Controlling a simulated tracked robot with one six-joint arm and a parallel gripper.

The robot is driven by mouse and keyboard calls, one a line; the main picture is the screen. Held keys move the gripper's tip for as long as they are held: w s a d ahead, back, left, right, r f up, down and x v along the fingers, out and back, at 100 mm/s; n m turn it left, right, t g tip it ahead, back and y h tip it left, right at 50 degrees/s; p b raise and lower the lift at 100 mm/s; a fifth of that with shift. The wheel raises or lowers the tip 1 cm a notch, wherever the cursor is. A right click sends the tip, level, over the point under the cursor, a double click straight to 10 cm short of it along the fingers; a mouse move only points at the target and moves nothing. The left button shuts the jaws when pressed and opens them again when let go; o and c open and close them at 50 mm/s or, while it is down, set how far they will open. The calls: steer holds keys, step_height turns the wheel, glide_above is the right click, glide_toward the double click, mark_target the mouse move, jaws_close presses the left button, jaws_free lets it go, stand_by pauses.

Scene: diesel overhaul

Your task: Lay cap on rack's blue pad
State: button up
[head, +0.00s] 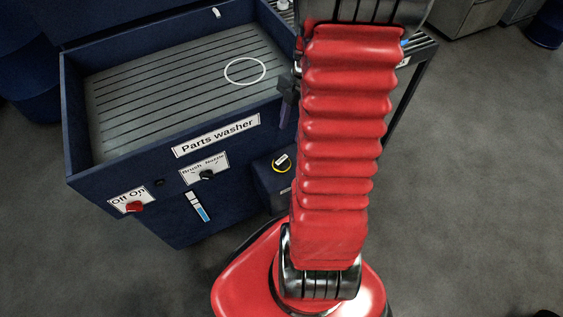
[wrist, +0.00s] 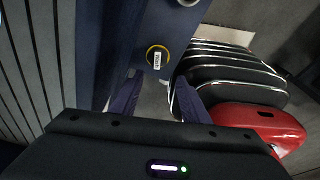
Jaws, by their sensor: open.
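A round black piece with a yellow ring and a white label, which looks like the cap (head: 282,163), is on the low dark blue box at the washer's right side. It also shows in the wrist view (wrist: 157,57), just beyond my fingertips. My gripper (wrist: 158,80) is open, with nothing between its fingers. In the head view it is mostly hidden beside my red arm. A slatted metal table that may be the rack (head: 421,50) stands behind my arm. A small blue patch (head: 405,43) shows at its edge; most of it is hidden.
The dark blue parts washer (head: 165,125) stands at left, with a slatted basin (head: 160,90) and a white ring (head: 245,71) on it. Its front carries a red switch (head: 133,207) and labels. Grey floor (head: 470,200) is clear at right. Grey cabinets (head: 470,15) stand at the back.

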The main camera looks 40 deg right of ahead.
steer(key=shift+c, duration=0.2)
steer(key=shift+w+a+r, duration=0.1)
steer(key=shift+a+r, duration=0.05)
steer(key=shift+r, duration=0.05)
steer(key=shift+c, duration=1.2)
steer(key=s+a+r+m+t+h, duration=0.1)
steer(key=a+r+m+t, duration=0.1)
steer(key=a+r+m, duration=0.6)
steer(key=s+a+r+m+t+h, duration=0.1)
steer(key=s+a+r+m+t, duration=0.1)
steer(key=a+r+m, duration=0.7)
steer(key=a+r+t, duration=0.1)
steer(key=a+r, duration=0.3)
steer(key=a, duration=0.4)
steer(key=shift+s+a+r+m, duration=0.15)
steer(key=shift+s+a+m, duration=0.1)
steer(key=shift+a+m, duration=0.1)
steer(key=shift+a, duration=0.1)
